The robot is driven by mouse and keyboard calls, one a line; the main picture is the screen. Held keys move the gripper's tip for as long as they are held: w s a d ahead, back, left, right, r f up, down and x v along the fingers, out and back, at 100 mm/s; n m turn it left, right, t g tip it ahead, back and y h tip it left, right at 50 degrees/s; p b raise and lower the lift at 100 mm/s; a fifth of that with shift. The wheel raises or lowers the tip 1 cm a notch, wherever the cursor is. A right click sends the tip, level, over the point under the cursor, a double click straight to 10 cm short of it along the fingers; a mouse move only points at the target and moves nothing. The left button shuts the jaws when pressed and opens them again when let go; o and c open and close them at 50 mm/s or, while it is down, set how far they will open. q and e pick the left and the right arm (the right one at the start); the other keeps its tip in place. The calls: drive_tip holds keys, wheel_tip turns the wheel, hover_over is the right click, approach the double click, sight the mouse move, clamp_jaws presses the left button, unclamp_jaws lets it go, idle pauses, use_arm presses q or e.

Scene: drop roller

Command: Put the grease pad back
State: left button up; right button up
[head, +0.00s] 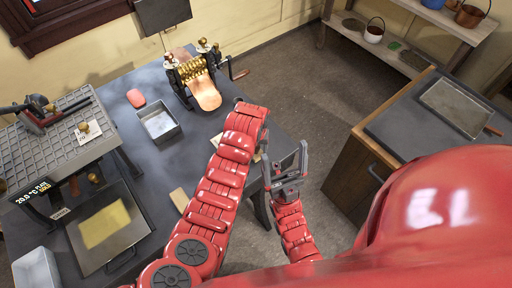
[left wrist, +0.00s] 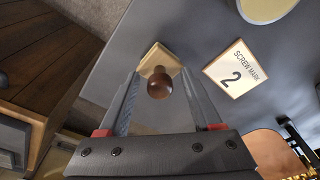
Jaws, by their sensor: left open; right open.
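A pale square pad with a round brown knob (left wrist: 159,85), which looks like the grease pad, sits on the grey table near its edge in the left wrist view. My left gripper (left wrist: 159,73) is open, with one finger on each side of the knob and a gap on both sides. In the head view my left arm hides this gripper and the pad. My right gripper (head: 287,170) is open and empty in front of the table's right edge.
A card reading "SCREW MARK 2" (left wrist: 231,69) lies beside the pad. A wooden cabinet (head: 352,160) stands at right.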

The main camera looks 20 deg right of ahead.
use_arm(q)
drive_tip(key=shift+r, duration=0.8)
drive_tip(key=r, duration=0.1)
drive_tip(key=r+b, duration=0.2)
drive_tip(key=r, duration=0.1)
drive_tip(key=shift+s+a, duration=0.15)
drive_tip(key=shift+s, duration=0.1)
wheel_tip(320, 180, up, 6)
drive_tip(key=p, duration=0.3)
hover_over(255, 157)
drive_tip(key=shift+s+r+p, duration=0.1)
drive_tip(key=shift+r+p, duration=0.25)
drive_tip(key=shift+p, duration=0.15)
drive_tip(key=shift+f, duration=0.1)
